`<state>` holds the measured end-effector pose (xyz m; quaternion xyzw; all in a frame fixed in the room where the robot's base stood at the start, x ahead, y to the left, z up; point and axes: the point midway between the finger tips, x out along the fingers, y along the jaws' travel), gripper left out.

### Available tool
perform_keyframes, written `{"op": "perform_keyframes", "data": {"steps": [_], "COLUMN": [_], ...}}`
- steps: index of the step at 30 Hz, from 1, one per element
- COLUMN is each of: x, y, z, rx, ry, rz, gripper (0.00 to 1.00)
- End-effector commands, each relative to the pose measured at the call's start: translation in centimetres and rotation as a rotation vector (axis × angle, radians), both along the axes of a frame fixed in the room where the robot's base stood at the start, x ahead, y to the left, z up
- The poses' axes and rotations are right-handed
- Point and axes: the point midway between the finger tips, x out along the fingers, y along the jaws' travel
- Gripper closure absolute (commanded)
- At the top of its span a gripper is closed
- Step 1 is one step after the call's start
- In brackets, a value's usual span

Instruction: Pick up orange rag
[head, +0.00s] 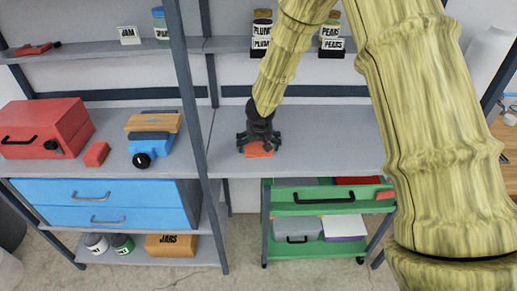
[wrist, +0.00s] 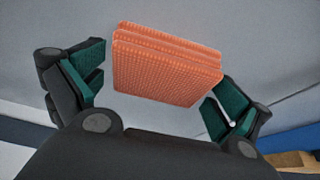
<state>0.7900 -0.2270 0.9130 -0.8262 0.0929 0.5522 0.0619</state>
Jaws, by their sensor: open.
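The orange rag (head: 258,150) lies folded on the grey workbench in the head view. In the wrist view the rag (wrist: 165,65) shows as a stack of ribbed orange layers. My gripper (head: 257,143) is over the rag, pointing down, with its jaws open. In the wrist view my gripper (wrist: 155,92) has one green-padded finger to the left of the rag and one to the right, near its lower right corner. The rag lies between and beyond the fingertips. I cannot tell whether either finger touches it.
The grey workbench (head: 325,140) is clear around the rag. A dark upright post (head: 190,90) stands to its left. A red toolbox (head: 45,128) and a blue-and-wood object (head: 152,138) sit further left. A green cart (head: 310,200) stands below the bench. Jars and signs line the upper shelf.

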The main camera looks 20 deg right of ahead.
Motion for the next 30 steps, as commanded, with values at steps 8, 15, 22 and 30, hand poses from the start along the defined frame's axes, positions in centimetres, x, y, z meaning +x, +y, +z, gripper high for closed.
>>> {"op": "perform_keyframes", "data": {"steps": [8,15,22,30], "x": [0.0,0.0,0.0,0.0], "y": [0.0,0.0,0.0,-0.1], "z": [-0.1,-0.1,-0.1,1.0], "rx": [0.0,0.0,0.001,0.003], "ry": [0.0,0.0,0.001,0.0], "rz": [0.0,-0.001,-0.001,-0.003], "gripper": [0.05,0.35,0.35,0.35]}}
